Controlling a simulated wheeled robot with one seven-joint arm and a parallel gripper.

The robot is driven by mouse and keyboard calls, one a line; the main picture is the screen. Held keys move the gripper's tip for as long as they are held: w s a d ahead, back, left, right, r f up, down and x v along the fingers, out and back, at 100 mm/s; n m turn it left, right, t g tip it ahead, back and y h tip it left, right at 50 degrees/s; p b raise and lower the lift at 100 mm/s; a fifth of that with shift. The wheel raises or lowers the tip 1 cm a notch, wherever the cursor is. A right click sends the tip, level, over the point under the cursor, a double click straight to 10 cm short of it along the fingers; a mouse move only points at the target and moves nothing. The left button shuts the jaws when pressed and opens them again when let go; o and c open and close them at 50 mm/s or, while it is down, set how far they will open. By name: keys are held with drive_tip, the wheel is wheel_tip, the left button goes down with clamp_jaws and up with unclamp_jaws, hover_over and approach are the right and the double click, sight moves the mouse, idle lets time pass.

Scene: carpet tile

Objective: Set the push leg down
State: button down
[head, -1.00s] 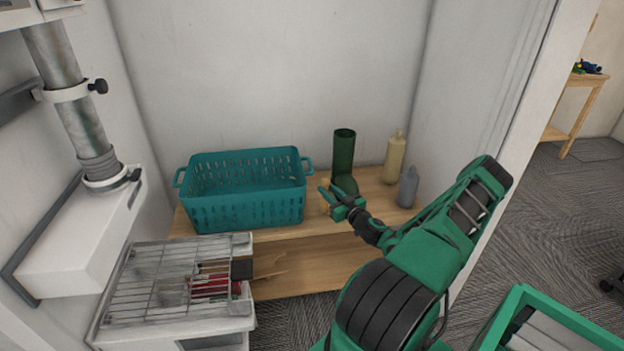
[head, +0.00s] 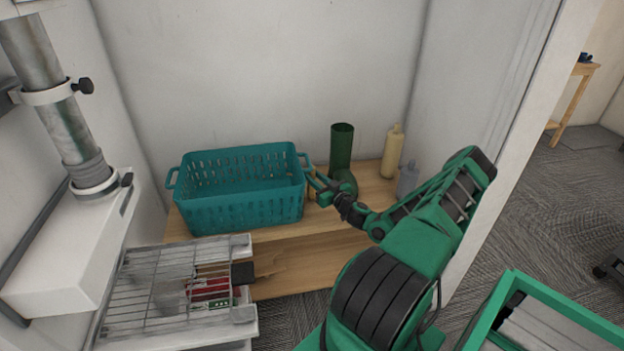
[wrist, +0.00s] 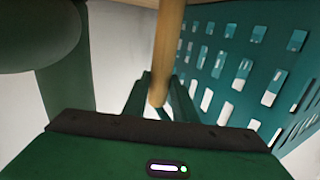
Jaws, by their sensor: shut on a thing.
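The push leg, a light wooden rod (wrist: 168,50), shows in the wrist view between my gripper's fingers (wrist: 160,103). My gripper is shut on one end of it, and the rod runs to the top edge of that view, toward a strip of wood. Whether its far end touches the shelf is out of sight. In the head view my gripper (head: 312,180) is over the wooden shelf (head: 335,220), close to the right end of the teal basket. Only a small tan part of the rod (head: 311,193) shows there, beside the basket.
A dark green boot (head: 341,148) stands just right of my gripper. A cream bottle (head: 391,155) and grey bottle (head: 407,180) stand farther right. A wire rack (head: 165,275) is at front left.

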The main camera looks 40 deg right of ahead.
drive_tip(key=shift+f, duration=0.1)
drive_tip(key=c, duration=1.4)
unclamp_jaws()
drive_tip(key=shift+d, duration=0.1)
drive_tip(key=shift+c, duration=0.2)
